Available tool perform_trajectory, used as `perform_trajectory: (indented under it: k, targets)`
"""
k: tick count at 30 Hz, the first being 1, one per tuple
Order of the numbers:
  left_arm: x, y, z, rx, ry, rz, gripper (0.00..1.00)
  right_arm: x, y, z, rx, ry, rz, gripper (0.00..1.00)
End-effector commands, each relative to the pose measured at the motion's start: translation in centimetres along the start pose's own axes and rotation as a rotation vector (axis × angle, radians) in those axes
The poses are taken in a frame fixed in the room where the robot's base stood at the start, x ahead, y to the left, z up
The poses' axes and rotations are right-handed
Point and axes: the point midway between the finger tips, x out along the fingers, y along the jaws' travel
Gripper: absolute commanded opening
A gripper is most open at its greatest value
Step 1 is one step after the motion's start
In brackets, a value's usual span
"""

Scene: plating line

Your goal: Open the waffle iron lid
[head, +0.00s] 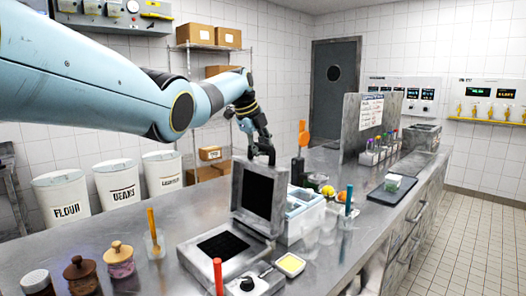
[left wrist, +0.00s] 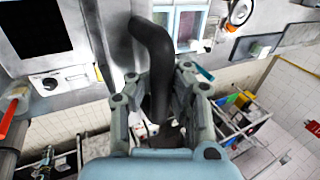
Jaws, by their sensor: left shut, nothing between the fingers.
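The waffle iron has a grey base (head: 190,258) with a dark grid plate, and a dial at its front. Its lid (head: 238,190) stands open, roughly upright at the back of the base, with its dark inner plate facing the front. My left gripper (head: 262,138) is at the top edge of the lid, by the black handle. In the left wrist view the curved black handle (left wrist: 155,45) runs in front of my left gripper (left wrist: 158,105), which is shut with nothing held. The base with its dark plate (left wrist: 35,28) shows at upper left there. My right gripper is not in view.
A white bin of compartments (head: 305,222) stands right of the lid. A yellow dish (head: 290,264), a red-handled tool (head: 218,275) and lidded jars (head: 119,262) are near the front. A dark tray (head: 392,189) lies farther right. A grey divider (head: 352,125) stands behind it.

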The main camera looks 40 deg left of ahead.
Motion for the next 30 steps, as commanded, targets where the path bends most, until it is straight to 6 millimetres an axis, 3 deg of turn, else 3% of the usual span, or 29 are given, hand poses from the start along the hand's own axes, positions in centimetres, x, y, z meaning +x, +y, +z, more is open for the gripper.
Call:
perform_trajectory:
  k: [1,10,22,26,30]
  targets:
    - [-1.2,-1.1,0.6,0.001,-0.015,-0.03,0.03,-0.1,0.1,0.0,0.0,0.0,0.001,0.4]
    - [-0.9,-0.9,0.4,0.002,-0.01,-0.023,0.42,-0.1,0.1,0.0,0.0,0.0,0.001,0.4]
    - [-1.5,-0.6,0.3,0.002,-0.007,-0.018,0.42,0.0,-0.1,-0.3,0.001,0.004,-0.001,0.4]
    - [-3.4,-0.6,0.3,0.003,-0.01,-0.019,0.42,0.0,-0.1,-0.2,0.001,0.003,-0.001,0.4]
    - [-6.9,-0.6,0.3,0.003,-0.01,-0.021,0.42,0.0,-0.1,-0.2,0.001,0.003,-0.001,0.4]
